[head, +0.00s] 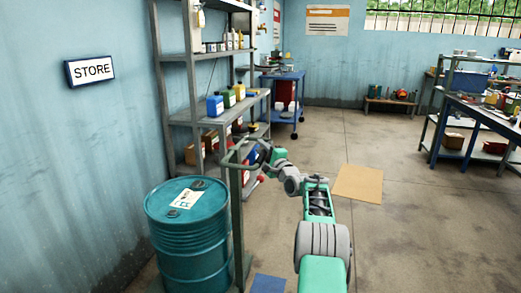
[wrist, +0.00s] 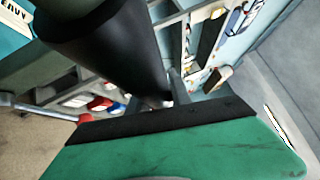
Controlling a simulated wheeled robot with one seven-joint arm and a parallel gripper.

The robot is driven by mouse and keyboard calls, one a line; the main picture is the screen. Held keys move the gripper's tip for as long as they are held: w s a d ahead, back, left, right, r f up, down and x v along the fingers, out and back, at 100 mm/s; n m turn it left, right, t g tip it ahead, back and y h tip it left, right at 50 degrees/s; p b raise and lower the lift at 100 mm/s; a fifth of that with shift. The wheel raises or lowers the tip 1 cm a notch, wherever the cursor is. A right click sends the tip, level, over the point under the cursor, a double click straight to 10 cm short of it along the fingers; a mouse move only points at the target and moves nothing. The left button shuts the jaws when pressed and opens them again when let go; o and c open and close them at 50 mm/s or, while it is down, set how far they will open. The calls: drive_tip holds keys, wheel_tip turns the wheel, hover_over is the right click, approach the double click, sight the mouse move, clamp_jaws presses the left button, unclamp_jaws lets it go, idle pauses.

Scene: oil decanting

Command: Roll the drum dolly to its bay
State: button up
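The drum dolly carries a teal drum (head: 192,240) with a label on its lid, standing upright at the lower left in the head view. The dolly's grey-green handle (head: 237,215) rises at the drum's right side. My gripper (head: 257,153) is at the top bar of this handle, its fingers too small to make out there. In the wrist view a dark bar (wrist: 110,45) runs close to the black-edged green part of my gripper. Whether the fingers close around the bar is hidden. A tan square (head: 357,184) and a blue patch (head: 268,284) lie on the floor; neither shows a bay label.
A workbench (head: 480,115) is at the right. The concrete floor in the middle is open.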

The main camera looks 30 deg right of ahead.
drive_tip(key=shift+o, duration=1.4)
drive_tip(key=shift+s+d+f, duration=0.1)
drive_tip(key=shift+s+d, duration=0.05)
drive_tip(key=shift+d, duration=0.2)
drive_tip(key=shift+o, duration=0.9)
drive_tip(key=shift+a, duration=0.3)
drive_tip(key=s+f, duration=0.1)
drive_tip(key=s, duration=0.6)
drive_tip(key=shift+s+a, duration=0.2)
drive_tip(key=shift+a, duration=0.05)
